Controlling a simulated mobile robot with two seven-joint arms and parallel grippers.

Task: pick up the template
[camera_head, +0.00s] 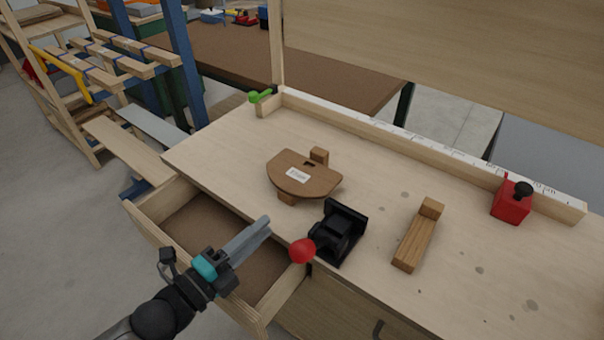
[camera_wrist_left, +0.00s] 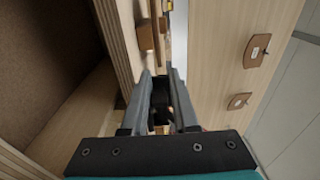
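The template (camera_head: 302,174) looks like a brown wooden plate with one rounded edge, a white label and a small dark slot. It rests on wooden blocks on the workbench top (camera_head: 380,165), left of the black clamp. My left gripper (camera_head: 266,226) is over the open drawer (camera_head: 205,225), in front of the template and apart from it. In the left wrist view its two fingers (camera_wrist_left: 162,75) are apart, with nothing clearly held between them. I cannot make out the template in that view. My right gripper is not in view.
A black clamp with a red knob (camera_head: 302,251) sits on the bench's front edge, just right of my left gripper. A wooden block piece (camera_head: 416,240) and a red block (camera_head: 512,201) stand farther right. A ruled fence (camera_head: 420,148) runs along the back.

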